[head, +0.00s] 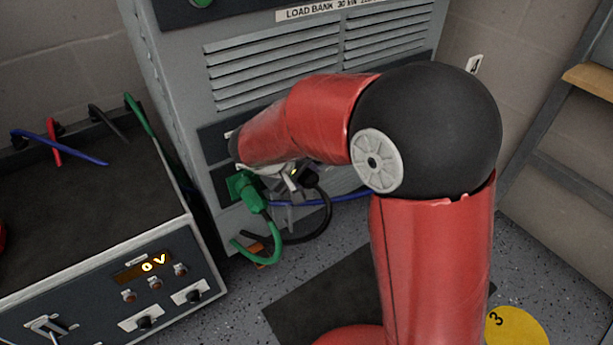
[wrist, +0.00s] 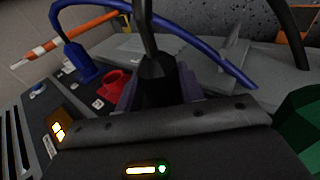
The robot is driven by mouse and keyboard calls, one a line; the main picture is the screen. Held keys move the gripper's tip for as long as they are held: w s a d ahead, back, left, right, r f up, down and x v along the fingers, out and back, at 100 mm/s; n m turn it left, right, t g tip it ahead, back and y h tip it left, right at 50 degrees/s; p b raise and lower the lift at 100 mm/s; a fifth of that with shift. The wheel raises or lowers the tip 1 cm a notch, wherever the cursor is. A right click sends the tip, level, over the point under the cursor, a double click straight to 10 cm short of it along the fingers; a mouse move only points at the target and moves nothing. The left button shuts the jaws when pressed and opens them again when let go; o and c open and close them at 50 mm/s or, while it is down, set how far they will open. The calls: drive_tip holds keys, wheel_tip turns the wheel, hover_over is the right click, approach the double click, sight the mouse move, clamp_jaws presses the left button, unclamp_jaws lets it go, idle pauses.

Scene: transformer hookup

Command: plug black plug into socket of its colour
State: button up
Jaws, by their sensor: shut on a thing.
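My gripper (wrist: 160,92) is shut on the black plug (wrist: 155,72), whose cable runs up and out of the wrist view. In the head view my gripper (head: 292,180) is at the lower front of the load bank (head: 215,122), right of the green plug (head: 250,192), and mostly hidden by my arm. A black cable (head: 321,216) loops down beside it. The black socket and the plug's front end are hidden, so I cannot tell whether they touch. In the wrist view a red socket (wrist: 112,84) and a blue plug (wrist: 84,62) are left of the black plug.
The green plug also shows close at the right of the wrist view (wrist: 300,118). A blue cable (wrist: 190,30) arches over the black plug. The transformer unit (head: 125,285) with a "0 V" display stands at left. A ladder (head: 555,110) leans at right.

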drive_tip(key=shift+w+a, duration=0.15)
drive_tip(key=shift+w, duration=0.05)
drive_tip(key=o, duration=1.5)
drive_tip(key=shift+o, duration=0.2)
drive_tip(key=p+v, duration=0.2)
drive_tip(key=v, duration=0.5)
drive_tip(key=shift+p, duration=0.4)
drive_tip(key=shift+r, duration=0.1)
